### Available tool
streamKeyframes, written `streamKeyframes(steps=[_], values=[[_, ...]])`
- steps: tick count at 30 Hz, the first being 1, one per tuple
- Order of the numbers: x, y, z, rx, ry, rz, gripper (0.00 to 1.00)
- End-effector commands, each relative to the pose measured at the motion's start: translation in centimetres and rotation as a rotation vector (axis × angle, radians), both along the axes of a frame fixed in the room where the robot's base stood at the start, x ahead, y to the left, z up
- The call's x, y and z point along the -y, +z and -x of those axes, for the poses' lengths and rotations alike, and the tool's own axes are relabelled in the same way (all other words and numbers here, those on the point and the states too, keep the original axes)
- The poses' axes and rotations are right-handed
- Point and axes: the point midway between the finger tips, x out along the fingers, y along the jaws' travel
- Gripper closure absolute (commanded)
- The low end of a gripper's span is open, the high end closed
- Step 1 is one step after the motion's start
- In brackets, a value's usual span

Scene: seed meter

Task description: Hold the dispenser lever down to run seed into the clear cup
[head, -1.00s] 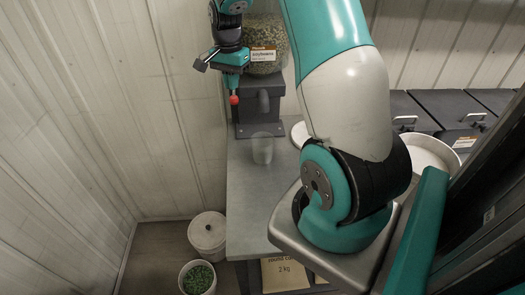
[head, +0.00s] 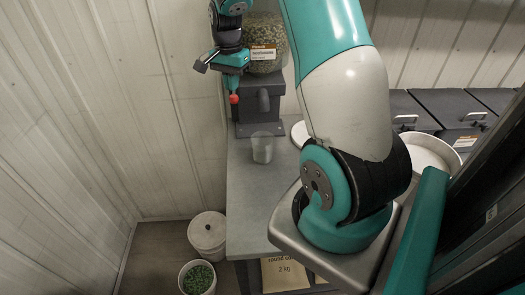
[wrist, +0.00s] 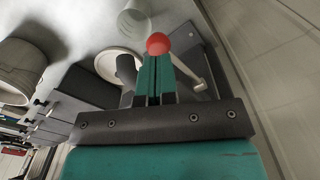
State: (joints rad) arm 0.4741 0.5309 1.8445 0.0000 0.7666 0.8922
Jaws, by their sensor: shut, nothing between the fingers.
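The dispenser (head: 258,92) stands at the back of the grey bench, with a clear hopper of seed (head: 267,30) on top and a dark spout in front. Its lever ends in a red ball knob (head: 234,99), left of the spout; the knob (wrist: 158,43) and its pale rod (wrist: 188,70) show in the wrist view. My gripper (head: 232,92) is shut and empty, its fingertips (wrist: 154,58) right at the knob, from above in the head view. I cannot tell whether they touch. The clear cup (head: 262,149) stands upright on the bench before the dispenser; no seed is discernible in it.
The bench top (head: 245,205) is clear in front of the cup. A white lidded tub (head: 207,232) and a pot of green pellets (head: 198,279) stand on the floor at lower left. Dark lidded bins (head: 440,108) are at right. The panelled wall is close on the left.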

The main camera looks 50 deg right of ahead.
Motion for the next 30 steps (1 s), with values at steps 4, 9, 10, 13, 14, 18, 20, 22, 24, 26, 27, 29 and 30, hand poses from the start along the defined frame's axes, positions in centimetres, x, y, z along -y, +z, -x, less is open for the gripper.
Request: streamKeyframes(steps=[4, 9, 10, 13, 14, 18, 20, 22, 24, 26, 27, 29, 30], values=[[0.0, -1.0, 0.0, 0.000, 0.000, 0.000, 1.00], [0.0, -1.8, 0.0, 0.000, 0.000, 0.000, 1.00], [0.0, -2.0, 0.0, 0.000, 0.000, 0.000, 1.00], [0.0, -2.5, 0.0, 0.000, 0.000, 0.000, 1.00], [0.0, -2.6, 0.0, 0.000, 0.000, 0.000, 1.00], [0.0, -3.3, 0.0, 0.000, 0.000, 0.000, 1.00], [0.0, -3.6, 0.0, 0.000, 0.000, 0.000, 1.00], [0.0, -4.0, 0.0, -0.001, 0.000, 0.000, 1.00], [0.0, -4.4, 0.0, 0.000, 0.000, 0.000, 1.00], [0.0, -4.7, 0.0, 0.000, 0.000, 0.000, 1.00], [0.0, -4.9, 0.0, 0.000, 0.000, 0.000, 1.00], [0.0, -5.2, 0.0, 0.000, 0.000, 0.000, 1.00], [0.0, -5.4, 0.0, 0.000, 0.000, 0.000, 1.00]])
